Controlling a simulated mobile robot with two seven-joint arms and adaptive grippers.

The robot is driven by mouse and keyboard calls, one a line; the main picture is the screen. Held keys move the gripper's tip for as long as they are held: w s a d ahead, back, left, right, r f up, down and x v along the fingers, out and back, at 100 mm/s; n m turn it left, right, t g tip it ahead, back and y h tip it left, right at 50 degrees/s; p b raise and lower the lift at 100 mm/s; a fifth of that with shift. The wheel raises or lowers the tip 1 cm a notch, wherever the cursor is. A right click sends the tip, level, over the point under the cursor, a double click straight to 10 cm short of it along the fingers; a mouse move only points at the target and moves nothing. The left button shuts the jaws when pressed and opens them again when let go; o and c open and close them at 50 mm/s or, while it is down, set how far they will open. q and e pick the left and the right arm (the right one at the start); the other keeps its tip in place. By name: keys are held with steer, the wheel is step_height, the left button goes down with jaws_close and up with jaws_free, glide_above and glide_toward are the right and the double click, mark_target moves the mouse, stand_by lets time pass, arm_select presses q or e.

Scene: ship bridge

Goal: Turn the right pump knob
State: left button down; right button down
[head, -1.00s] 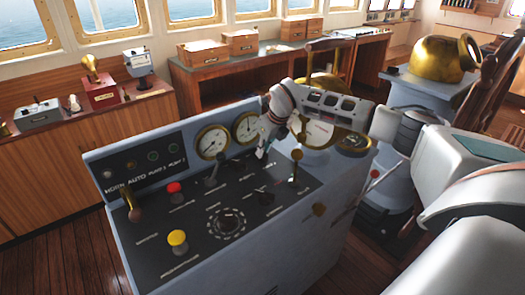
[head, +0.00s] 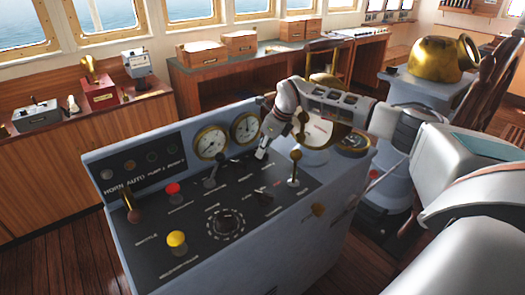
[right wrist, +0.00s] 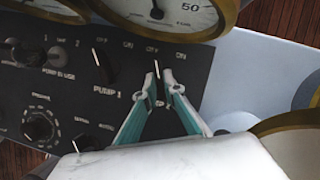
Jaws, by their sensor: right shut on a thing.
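The right pump knob (right wrist: 157,72) is a small dark knob with a white pointer line on the black panel. In the right wrist view it sits between the two fingertips of my right gripper (right wrist: 164,88), which is shut on it. Its pointer stands almost upright in that view, towards an OFF label. In the head view my right gripper (head: 262,153) reaches down to the console panel below the gauges and hides the knob. The other pump knob (right wrist: 103,65), above the PUMP 1 label, is to its left, clear of the fingers. My left gripper is not in view.
Two round brass gauges (head: 211,142) stand close behind the gripper. Red (head: 172,190) and yellow (head: 177,240) buttons are on the left of the panel.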

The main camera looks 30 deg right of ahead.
steer(key=c, duration=2.2)
jaws_free()
steer(key=shift+c, duration=0.2)
steer(key=shift+o, duration=0.5)
steer(key=shift+r, duration=0.15)
step_height(320, 180, up, 10)
steer(key=shift+f, duration=0.2)
